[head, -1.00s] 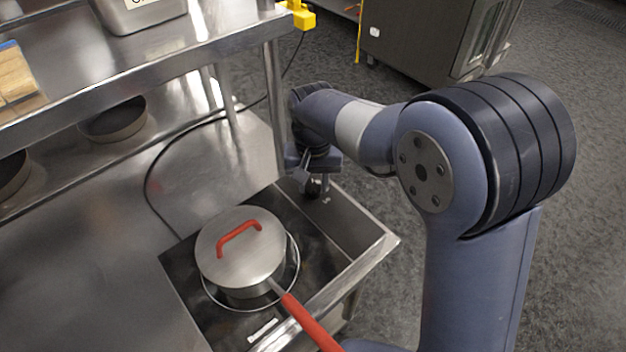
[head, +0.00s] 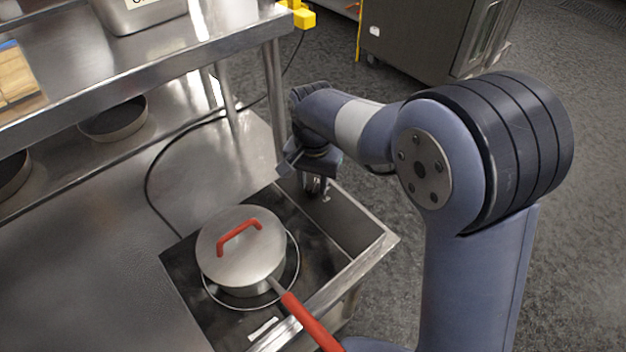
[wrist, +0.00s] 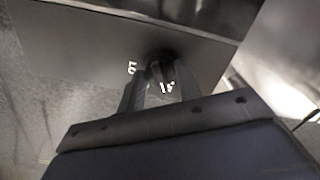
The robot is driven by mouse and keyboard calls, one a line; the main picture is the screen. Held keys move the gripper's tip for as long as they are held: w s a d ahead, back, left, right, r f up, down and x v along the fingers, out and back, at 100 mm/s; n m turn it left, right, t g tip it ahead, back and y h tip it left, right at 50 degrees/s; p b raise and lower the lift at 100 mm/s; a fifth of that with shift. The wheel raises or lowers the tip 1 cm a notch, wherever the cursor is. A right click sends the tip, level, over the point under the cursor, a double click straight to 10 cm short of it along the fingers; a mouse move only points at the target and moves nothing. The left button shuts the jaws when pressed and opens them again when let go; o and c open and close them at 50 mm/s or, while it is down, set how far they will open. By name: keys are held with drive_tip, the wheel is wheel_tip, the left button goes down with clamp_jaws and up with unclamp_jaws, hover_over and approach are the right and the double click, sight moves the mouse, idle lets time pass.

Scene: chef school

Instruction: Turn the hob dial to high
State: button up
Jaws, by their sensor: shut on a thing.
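The hob (head: 330,262) is a dark box-shaped unit on the steel counter, with its control panel (head: 342,222) on the right. My gripper (head: 313,186) is at the panel's far end. In the wrist view, my gripper's fingers (wrist: 153,88) are shut around the black hob dial (wrist: 160,62). White marks show on the panel beside the dial and between the fingers. The fingers hide much of the dial, and I cannot tell which setting it points to.
A lidded pan (head: 240,250) with a red lid handle stands on the hob. Its long red handle (head: 312,322) sticks out toward the front right. A shelf post (head: 273,100) stands close behind my gripper. A black cable (head: 150,185) lies behind the hob.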

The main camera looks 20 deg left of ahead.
sight(313, 184)
drive_tip(key=o, duration=1)
wheel_tip(313, 184, up, 11)
drive_tip(key=shift+f+b, duration=0.1)
drive_tip(key=shift+b, duration=0.25)
drive_tip(key=shift+f, duration=0.1)
wheel_tip(313, 184, down, 11)
drive_tip(key=shift+r+p, duration=0.1)
drive_tip(key=shift+p, duration=0.3)
drive_tip(key=shift+r, duration=0.1)
